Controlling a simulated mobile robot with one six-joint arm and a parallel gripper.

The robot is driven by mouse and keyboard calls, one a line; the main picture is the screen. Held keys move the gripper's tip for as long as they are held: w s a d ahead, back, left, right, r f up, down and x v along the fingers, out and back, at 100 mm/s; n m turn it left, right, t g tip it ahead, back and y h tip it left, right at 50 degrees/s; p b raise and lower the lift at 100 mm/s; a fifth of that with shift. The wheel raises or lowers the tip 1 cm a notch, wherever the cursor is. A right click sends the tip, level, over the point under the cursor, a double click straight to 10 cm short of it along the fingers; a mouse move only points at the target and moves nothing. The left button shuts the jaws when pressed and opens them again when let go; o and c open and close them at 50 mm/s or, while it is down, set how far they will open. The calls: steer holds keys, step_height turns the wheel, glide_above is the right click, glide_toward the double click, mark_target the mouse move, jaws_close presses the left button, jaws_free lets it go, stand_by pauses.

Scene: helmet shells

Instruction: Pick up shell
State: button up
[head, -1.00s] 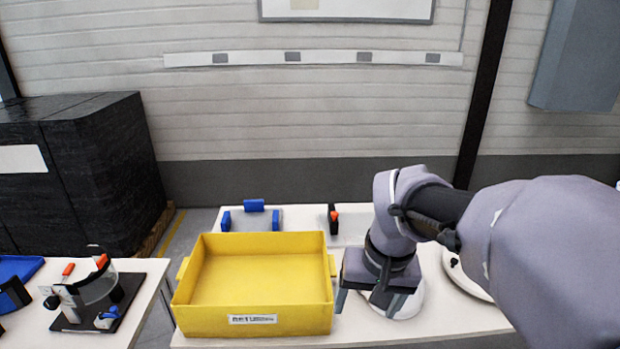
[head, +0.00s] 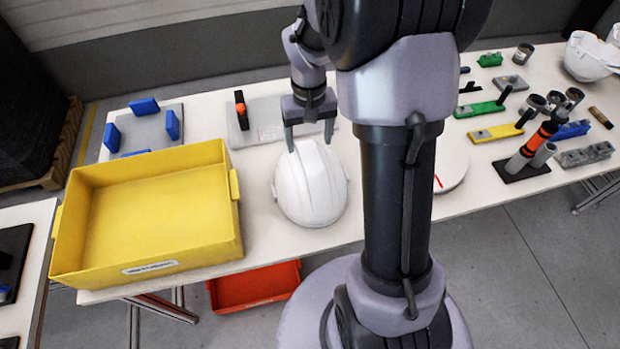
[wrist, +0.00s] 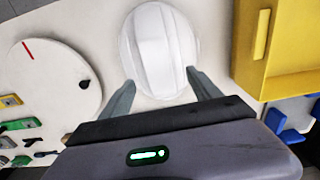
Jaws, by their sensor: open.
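A white helmet shell (head: 311,187) sits on the white table, right of the yellow bin. My gripper (head: 310,137) is open, with its fingers pointing down at the far edge of the shell. In the wrist view the shell (wrist: 160,48) lies ahead of and partly between the open fingertips of my gripper (wrist: 158,88). I cannot tell whether the fingers touch it. Nothing is held.
A yellow bin (head: 236,190) stands left of the shell. A white disc with a red mark (wrist: 52,72) lies on the shell's other side. Behind are a grey plate with an orange-topped clamp (head: 240,108) and blue blocks (head: 144,107). Small tools crowd the right.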

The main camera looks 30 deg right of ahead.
mark_target(311, 156)
step_height(311, 156, down, 6)
steer(key=shift+s+d+r+b, duration=0.15)
steer(key=shift+r+b, duration=0.1)
steer(key=shift+b, duration=1)
steer(key=shift+r, duration=0.1)
steer(key=shift+c, duration=1.1)
jaws_close()
